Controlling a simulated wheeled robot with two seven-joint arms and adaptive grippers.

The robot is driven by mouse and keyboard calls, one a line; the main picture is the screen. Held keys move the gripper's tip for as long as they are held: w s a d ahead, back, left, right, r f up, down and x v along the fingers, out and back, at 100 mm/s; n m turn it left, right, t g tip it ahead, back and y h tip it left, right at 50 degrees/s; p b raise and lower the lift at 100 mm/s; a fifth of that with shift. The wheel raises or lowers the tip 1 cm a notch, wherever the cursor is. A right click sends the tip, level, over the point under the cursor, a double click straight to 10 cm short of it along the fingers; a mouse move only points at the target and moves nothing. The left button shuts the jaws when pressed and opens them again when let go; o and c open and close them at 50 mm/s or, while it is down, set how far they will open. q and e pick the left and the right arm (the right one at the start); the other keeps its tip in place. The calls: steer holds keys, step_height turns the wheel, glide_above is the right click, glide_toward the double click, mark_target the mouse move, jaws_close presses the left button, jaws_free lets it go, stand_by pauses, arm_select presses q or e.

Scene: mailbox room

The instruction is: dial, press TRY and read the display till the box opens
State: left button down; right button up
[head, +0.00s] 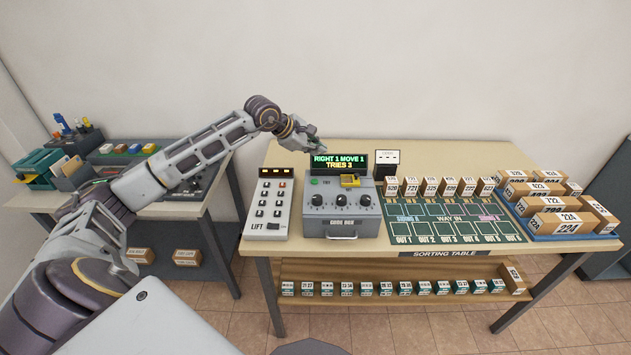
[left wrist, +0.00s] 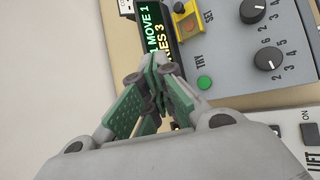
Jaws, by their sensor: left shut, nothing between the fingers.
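The grey code box (head: 341,226) stands on the table with a row of dark dials (head: 341,200) on its sloped face. Its display (head: 339,162) reads RIGHT 1 MOVE 1, TRIES 3. The green TRY button (head: 315,181) is at the upper left of the face. A yellow piece (head: 350,180) sits to its right. My left gripper (head: 309,139) is above the display's left end, shut and empty. In the left wrist view its fingertips (left wrist: 152,75) partly cover the display (left wrist: 157,35); the TRY button (left wrist: 204,82) and two dials (left wrist: 252,11) show beside them.
A LIFT keypad (head: 268,207) stands left of the box. Numbered parcels and a green sorting mat (head: 450,232) lie to the right, with a blue tray (head: 565,236) of cartons. A shelf below holds small boxes. A side table stands left, behind my arm.

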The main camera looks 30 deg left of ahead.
mark_target(316, 182)
arm_select(q)
steer(key=shift+f, duration=0.2)
arm_select(e)
steer(key=shift+f, duration=0.1)
arm_select(q)
step_height(316, 182, down, 3)
steer(key=shift+f+b, duration=0.1)
steer(key=shift+b, duration=0.75)
steer(key=shift+f+b, duration=0.7)
steer(key=shift+f, duration=0.7)
steer(key=shift+f+b, duration=0.9)
steer(key=shift+f, duration=0.3)
arm_select(e)
steer(key=w+d+f, duration=0.2)
steer(key=d+f, duration=0.2)
steer(key=shift+w+f, duration=0.25)
steer(key=shift+d, duration=0.1)
